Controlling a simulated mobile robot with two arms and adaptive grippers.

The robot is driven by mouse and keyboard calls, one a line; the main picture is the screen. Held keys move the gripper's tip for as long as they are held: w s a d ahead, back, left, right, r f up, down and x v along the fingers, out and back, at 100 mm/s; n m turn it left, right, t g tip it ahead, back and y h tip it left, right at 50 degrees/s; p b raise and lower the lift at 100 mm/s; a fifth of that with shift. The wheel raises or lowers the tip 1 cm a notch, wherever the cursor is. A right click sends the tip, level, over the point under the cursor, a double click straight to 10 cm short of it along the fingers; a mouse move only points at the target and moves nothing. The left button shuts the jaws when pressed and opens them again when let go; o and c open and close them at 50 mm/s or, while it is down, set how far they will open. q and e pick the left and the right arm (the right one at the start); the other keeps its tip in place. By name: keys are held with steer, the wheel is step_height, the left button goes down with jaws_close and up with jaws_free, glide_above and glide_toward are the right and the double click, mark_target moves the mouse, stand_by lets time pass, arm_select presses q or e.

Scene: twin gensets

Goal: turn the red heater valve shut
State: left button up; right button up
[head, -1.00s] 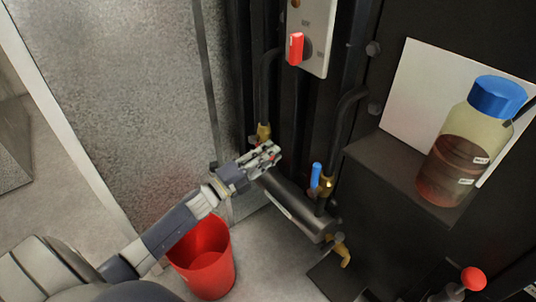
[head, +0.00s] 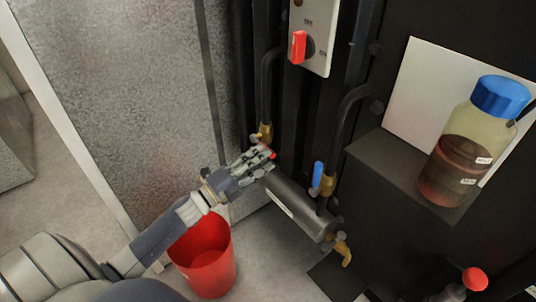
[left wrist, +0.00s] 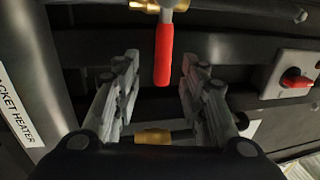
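The red heater valve handle (left wrist: 163,55) hangs from a brass valve (left wrist: 160,5) at the top of the left wrist view. My left gripper (left wrist: 160,70) is open, with one finger on each side of the handle and gaps between. In the head view, my left gripper (head: 264,155) is at the upper end of the dark heater cylinder (head: 298,206), just below a brass fitting (head: 264,132). It hides most of the red handle there; only a small red bit (head: 272,155) shows at the fingertips. My right gripper is not in view.
A blue-handled valve (head: 317,175) is at the heater's other end, above a brass tap (head: 343,250). A switch box with a red knob (head: 299,47) is above. A red bucket (head: 205,262) stands below my forearm. A blue-capped bottle (head: 462,150) is on a shelf at right.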

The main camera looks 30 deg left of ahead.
arm_select(q)
steer(key=v, duration=0.8)
steer(key=shift+s, duration=0.3)
steer(key=shift+a+f, duration=0.1)
steer(key=shift+f, duration=0.05)
steer(key=s+a+f+n+g+y, duration=0.1)
steer(key=s+f+n+g+y, duration=0.2)
steer(key=f, duration=0.8)
steer(key=s+f+n+g+y, duration=0.25)
steer(key=f+n, duration=0.35)
steer(key=f, duration=0.5)
steer(key=s+a+f+n+g+y, duration=0.1)
steer(key=s+f+n+y, duration=0.25)
steer(key=f, duration=0.65)
steer(key=s+d+f+n+g, duration=0.2)
steer(key=s+d+f+g, duration=0.1)
steer(key=s+f, duration=0.4)
steer(key=s+d+f+n+g+p, duration=0.1)
steer(key=s+d+f+n+g, duration=0.2)
steer(key=s, duration=1)
steer(key=s+d+f+n+g+h, duration=0.1)
steer(key=s+d+f+g, duration=0.4)
steer(key=s+f, duration=0.5)
steer(key=d+n, duration=0.1)
steer(key=d, duration=0.1)
steer(key=shift+d+f+n, duration=0.3)
steer(key=shift+f+n, duration=0.05)
